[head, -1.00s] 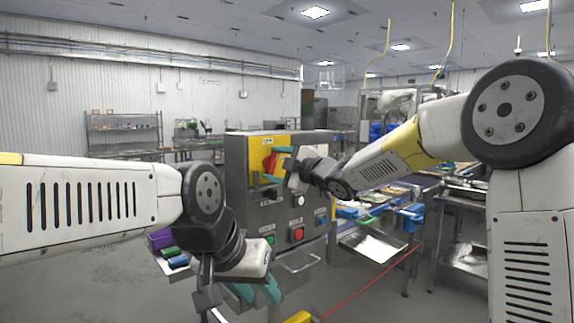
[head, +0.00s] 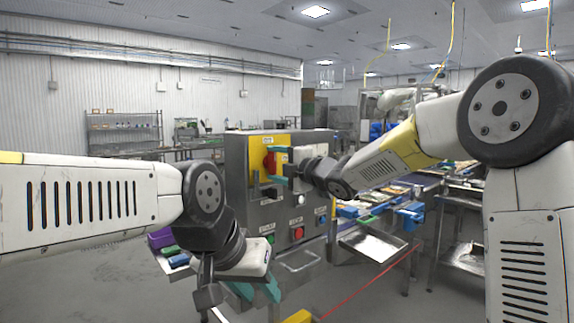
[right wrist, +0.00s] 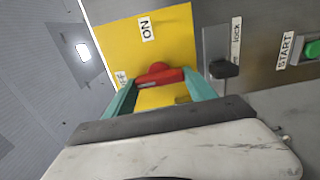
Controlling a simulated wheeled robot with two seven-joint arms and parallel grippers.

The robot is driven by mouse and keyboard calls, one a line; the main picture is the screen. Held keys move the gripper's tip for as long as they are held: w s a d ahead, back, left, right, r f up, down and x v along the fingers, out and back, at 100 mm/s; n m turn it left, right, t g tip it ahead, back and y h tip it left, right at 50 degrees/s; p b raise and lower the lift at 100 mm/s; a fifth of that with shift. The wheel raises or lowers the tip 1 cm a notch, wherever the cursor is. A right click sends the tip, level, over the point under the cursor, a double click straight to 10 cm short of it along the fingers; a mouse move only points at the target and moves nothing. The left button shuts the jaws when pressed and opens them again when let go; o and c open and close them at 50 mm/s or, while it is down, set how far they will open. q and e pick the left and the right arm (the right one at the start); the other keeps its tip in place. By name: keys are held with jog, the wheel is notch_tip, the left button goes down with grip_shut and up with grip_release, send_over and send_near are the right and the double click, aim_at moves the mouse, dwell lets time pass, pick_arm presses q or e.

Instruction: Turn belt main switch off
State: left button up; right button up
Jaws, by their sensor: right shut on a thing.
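The main switch is a red rotary handle (head: 269,162) on a yellow plate (head: 284,140) on the grey control cabinet. My right gripper (head: 278,165) is shut on this handle. In the right wrist view, the red handle (right wrist: 158,74) lies between the teal fingertips (right wrist: 160,90). One end points toward the OFF label (right wrist: 121,79), which is partly hidden; the ON label (right wrist: 146,29) is off to the side. In the head view the handle stands about upright. My left gripper (head: 258,292) is low in front of the cabinet, its fingers apart and empty.
A black lock switch (right wrist: 223,69) sits beside the yellow plate, close to one finger. A green START button (right wrist: 312,49) is farther along. A red button (head: 299,233) is lower on the cabinet. A metal tray (head: 372,246) stands right of it.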

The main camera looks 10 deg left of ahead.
jog(key=o, duration=1.4)
jog(key=v, duration=0.8)
